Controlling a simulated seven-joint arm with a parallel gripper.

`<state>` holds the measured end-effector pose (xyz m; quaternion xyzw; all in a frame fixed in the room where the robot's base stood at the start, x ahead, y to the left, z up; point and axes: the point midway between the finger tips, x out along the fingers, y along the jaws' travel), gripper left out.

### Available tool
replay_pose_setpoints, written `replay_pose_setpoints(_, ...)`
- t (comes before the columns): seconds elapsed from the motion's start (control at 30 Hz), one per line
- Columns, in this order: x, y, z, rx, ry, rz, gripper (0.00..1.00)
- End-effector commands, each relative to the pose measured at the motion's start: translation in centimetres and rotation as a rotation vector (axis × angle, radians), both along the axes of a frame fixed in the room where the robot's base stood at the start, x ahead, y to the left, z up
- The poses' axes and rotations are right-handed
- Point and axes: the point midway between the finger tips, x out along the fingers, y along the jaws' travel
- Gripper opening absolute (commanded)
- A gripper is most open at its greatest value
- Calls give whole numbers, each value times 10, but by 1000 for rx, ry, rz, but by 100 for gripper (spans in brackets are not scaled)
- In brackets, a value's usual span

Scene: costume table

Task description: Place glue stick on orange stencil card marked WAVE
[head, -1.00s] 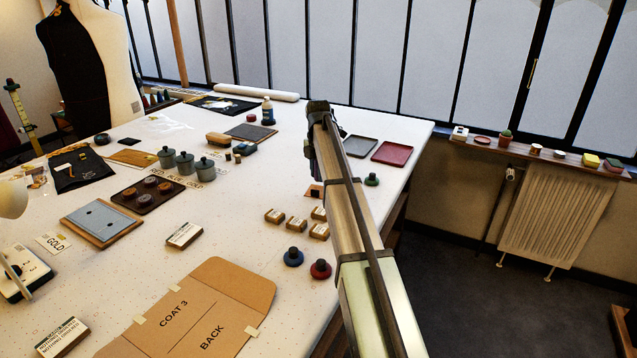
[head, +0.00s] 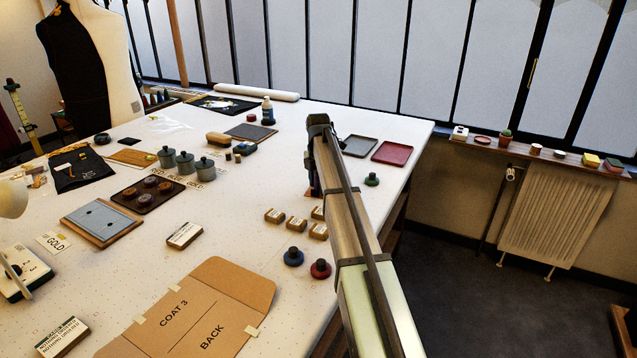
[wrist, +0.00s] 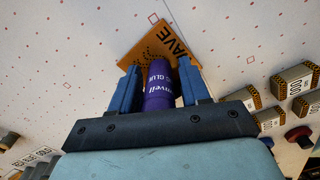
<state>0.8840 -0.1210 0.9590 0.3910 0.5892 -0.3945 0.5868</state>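The purple glue stick (wrist: 158,88), with white lettering, is between the two blue fingers of my gripper (wrist: 158,78) in the wrist view. The fingers appear shut on it, with only slim gaps showing beside it. The orange stencil card (wrist: 135,57), marked WAVE in dark letters, lies on the table beyond the stick's far end, which overlaps it in this view. I cannot tell whether the stick touches the card. In the head view my arm hides most of the gripper and card; a dark purple sliver of the stick (head: 314,182) shows.
Several small boxes (head: 297,222) sit close to the card, nearer the camera. A green one (head: 371,180), a grey tray (head: 359,146) and a red tray (head: 392,152) lie near the table's right edge.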

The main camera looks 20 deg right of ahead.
Motion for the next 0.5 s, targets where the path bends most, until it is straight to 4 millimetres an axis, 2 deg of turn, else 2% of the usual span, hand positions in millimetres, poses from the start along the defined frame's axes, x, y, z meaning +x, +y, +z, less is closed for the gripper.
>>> replay_pose_setpoints(0.1,0,0,0,0,0,0,55)
replay_pose_setpoints(0.33,0,0,1,0,0,0,55)
replay_pose_setpoints(0.5,1,0,14,-1,-1,0,55)
